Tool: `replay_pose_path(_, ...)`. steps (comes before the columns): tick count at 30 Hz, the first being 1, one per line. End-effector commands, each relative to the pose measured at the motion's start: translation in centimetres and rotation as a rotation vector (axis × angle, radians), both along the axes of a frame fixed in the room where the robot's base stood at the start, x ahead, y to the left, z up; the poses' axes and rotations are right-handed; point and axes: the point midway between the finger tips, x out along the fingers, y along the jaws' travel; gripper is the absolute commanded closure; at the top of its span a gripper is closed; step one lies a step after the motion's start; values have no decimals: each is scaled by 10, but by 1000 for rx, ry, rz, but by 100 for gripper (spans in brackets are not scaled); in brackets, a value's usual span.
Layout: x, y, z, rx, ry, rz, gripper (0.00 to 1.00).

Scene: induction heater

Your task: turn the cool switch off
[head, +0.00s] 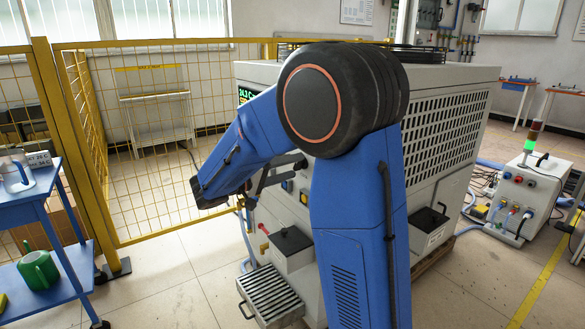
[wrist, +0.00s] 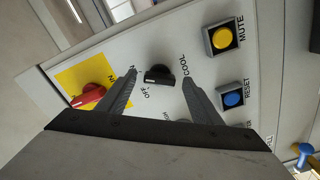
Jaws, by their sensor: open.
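The cool switch (wrist: 158,75) is a small black rotary knob on the light panel in the wrist view. The words COOL and OFF are printed around it. Its handle lies roughly across the picture; which mark it points to is hard to tell. My gripper (wrist: 160,78) is open, with one finger to the left of the knob and one to the right. Gaps show between the fingers and the knob. In the head view, my gripper (head: 265,180) is at the panel of the grey chiller cabinet (head: 450,125), and the switch is hidden there.
A red rotary handle (wrist: 88,95) on a yellow plate is beside the left finger. A yellow MUTE button (wrist: 222,38) and a blue RESET button (wrist: 233,99) are at the right. In the head view, a yellow fence (head: 160,140) and a blue cart (head: 45,240) stand left.

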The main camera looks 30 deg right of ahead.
Motion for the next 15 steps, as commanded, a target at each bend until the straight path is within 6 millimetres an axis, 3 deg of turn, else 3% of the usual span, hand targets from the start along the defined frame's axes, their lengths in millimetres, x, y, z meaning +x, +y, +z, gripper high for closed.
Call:
replay_pose_path(13, 0, -10, 0, 0, 0, 1, 41)
replay_pose_path(14, 0, -10, 0, 0, 0, 1, 43)
replay_pose_path(15, 0, -10, 0, 0, 0, 1, 53)
